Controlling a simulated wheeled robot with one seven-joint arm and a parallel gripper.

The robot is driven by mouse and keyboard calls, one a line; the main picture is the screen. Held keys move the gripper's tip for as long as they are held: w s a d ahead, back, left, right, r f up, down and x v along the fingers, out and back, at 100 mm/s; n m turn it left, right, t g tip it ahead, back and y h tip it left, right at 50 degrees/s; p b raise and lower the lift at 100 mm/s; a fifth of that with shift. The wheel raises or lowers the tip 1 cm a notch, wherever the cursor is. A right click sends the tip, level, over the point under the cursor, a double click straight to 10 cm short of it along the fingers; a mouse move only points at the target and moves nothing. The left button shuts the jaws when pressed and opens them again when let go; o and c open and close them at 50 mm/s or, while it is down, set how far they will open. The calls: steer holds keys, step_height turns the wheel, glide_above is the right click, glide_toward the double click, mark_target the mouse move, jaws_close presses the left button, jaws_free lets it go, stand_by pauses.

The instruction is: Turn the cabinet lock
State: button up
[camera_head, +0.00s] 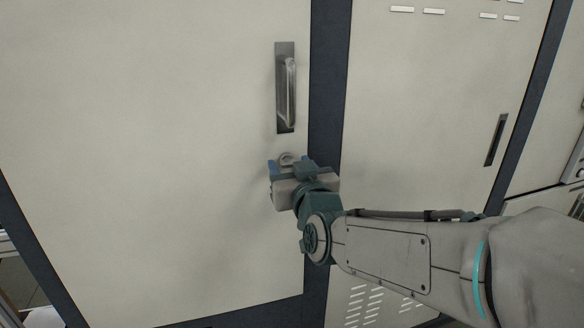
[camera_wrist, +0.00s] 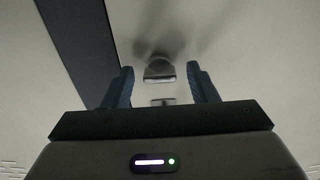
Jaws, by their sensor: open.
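The cabinet lock (camera_head: 287,158) is a small round grey fitting on the cream cabinet door, just below the door's metal handle (camera_head: 285,88). My gripper (camera_head: 279,167) is at the lock and hides its lower part in the head view. In the wrist view the lock (camera_wrist: 159,70) shows as a grey knob standing out from the door, ahead of and between the two blue fingers of my gripper (camera_wrist: 161,88). The fingers are open, with a gap on each side of the lock. I see no contact between the fingers and the lock.
The cream cabinet door (camera_head: 140,150) fills the left, edged by a dark blue frame post (camera_head: 328,95). A second door to the right has a dark recessed handle (camera_head: 496,140). My arm reaches in from the lower right. The door face left of my gripper is clear.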

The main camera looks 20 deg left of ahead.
steer(key=c, duration=1)
steer(key=shift+f+b, duration=0.1)
steer(key=shift+b, duration=0.3)
steer(key=m+b, duration=1.2)
steer(key=b, duration=0.1)
steer(key=shift+f+m+b, duration=0.1)
steer(key=shift+m+b, duration=1.35)
steer(key=shift+m, duration=1.55)
steer(key=shift+r, duration=0.2)
